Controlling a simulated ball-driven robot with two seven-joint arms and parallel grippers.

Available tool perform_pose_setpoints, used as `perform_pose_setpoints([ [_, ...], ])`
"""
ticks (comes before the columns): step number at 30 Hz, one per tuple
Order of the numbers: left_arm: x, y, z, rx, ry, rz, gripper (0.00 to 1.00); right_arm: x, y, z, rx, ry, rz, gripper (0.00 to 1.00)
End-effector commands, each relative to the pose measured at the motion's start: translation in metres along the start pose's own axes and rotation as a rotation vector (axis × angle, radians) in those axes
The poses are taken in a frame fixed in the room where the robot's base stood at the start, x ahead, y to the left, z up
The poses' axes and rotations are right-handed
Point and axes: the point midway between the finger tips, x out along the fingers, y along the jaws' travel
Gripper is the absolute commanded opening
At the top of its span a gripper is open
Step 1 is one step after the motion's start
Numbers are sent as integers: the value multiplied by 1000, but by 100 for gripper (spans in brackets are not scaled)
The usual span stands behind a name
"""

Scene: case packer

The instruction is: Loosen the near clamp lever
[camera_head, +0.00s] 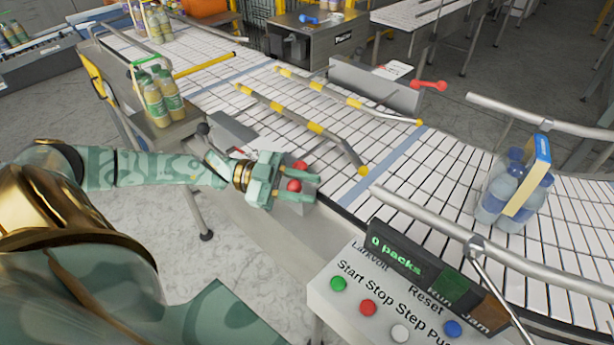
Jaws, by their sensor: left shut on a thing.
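The near clamp lever (294,186) is red and sits at the near edge of the conveyor, left of the control box. My left gripper (305,187) reaches in from the left and is shut on it, with red showing between and just behind the green fingers. The fingers hide most of the lever, so its angle cannot be told. A matching red far lever (428,86) sticks out on the far side of the conveyor, apart from my gripper. My right gripper is not in view.
Yellow-and-grey guide rails (290,117) run along the white conveyor (420,190). A bottle pack (515,185) stands on the belt at right. Juice bottles (162,98) stand at left. A control box (375,300) with colored buttons and a "0 packs" display (395,250) is in front.

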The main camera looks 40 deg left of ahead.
Motion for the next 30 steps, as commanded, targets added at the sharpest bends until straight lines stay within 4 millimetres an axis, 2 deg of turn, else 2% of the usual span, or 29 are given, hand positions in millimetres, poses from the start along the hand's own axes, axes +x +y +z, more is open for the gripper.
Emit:
perform_pose_setpoints([
  [1,-1,7,7,-11,-13,6,0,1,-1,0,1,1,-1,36],
  [2,-1,7,7,-11,-13,6,33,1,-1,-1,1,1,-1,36],
  [3,-1,7,7,-11,-13,6,44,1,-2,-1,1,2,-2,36],
  [4,-1,7,7,-11,-13,6,51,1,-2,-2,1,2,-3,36],
  [23,0,1,-2,-3,-5,2,51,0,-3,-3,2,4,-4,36],
  [28,0,-8,-29,-5,-8,6,51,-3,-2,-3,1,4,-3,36],
  [30,3,0,-48,-9,-8,8,51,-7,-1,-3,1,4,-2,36],
])
